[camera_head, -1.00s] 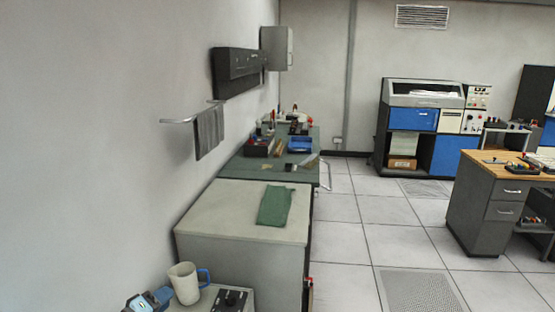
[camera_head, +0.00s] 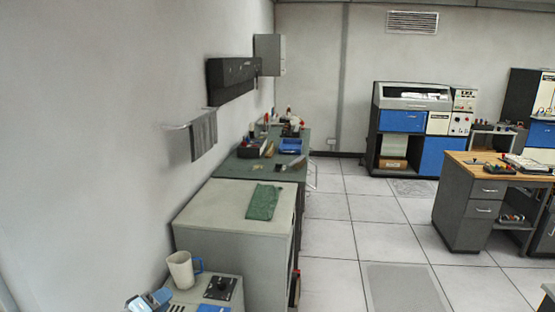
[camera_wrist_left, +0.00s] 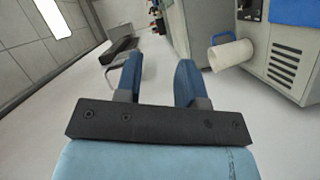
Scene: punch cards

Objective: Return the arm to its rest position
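My left gripper (camera_head: 150,300) shows only in part at the bottom left edge of the head view. In the left wrist view its two blue fingers (camera_wrist_left: 157,80) stand apart with nothing between them. A white mug with a blue handle (camera_head: 181,272) stands upright on a grey unit, close to the gripper but apart from it. The mug (camera_wrist_left: 230,54) also shows in the left wrist view, to the right of the fingers. My right gripper is not seen.
The grey unit (camera_head: 222,287) has a black control panel. Behind it are a grey cabinet (camera_head: 218,197) with a green cloth (camera_head: 264,202) and a cluttered bench. A towel (camera_head: 203,136) hangs on the left wall. Open tiled floor lies right of the cabinet, before a wooden-topped desk (camera_head: 470,168).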

